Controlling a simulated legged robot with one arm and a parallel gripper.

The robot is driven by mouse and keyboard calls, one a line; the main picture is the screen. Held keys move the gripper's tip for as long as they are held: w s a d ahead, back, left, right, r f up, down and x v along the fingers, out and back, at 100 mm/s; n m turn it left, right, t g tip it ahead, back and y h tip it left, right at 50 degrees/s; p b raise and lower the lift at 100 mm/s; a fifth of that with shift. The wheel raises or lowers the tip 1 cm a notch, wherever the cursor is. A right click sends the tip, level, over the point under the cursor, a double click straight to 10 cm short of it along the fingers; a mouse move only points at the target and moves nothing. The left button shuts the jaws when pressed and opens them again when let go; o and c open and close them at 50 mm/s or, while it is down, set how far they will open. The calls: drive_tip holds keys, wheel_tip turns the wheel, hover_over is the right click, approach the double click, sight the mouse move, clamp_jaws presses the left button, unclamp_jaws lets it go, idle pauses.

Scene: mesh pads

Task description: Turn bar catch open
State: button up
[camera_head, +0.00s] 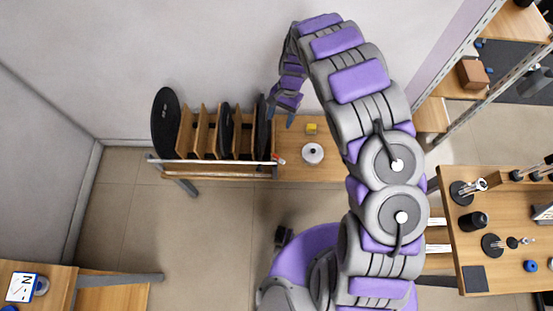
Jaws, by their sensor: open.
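A light bar (215,161) runs across the front of a wooden slotted rack (193,144) at the back wall. The bar's right end (281,161) has a pale tip with a reddish mark near it; the catch's details are too small to tell. Dark round pads (166,122) stand upright in the rack behind the bar. My gripper (281,117) is open, pointing down beside the rack's right end, above and apart from the bar's right end. I see nothing between its fingers.
A white round lidded object (313,154) and a small yellow block (311,129) sit on the wooden bench (330,174) right of the rack. A table with several dark parts (473,222) stands at the right, shelves above it. The floor (190,235) in front is mostly clear.

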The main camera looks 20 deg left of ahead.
drive_tip(key=m+b, duration=0.1)
drive_tip(key=b, duration=0.2)
approach(276, 155)
drive_tip(key=shift+g, duration=0.4)
drive_tip(key=b+x, duration=0.1)
drive_tip(key=x, duration=0.2)
drive_tip(key=b+x, duration=0.1)
drive_tip(key=x, duration=0.2)
drive_tip(key=b+x, duration=0.1)
drive_tip(key=x, duration=0.1)
drive_tip(key=shift+w+f+b, duration=0.15)
drive_tip(key=shift+f+b, duration=0.15)
drive_tip(key=shift+f, duration=0.2)
drive_tip(key=shift+c, duration=0.3)
drive_tip(key=c, duration=1)
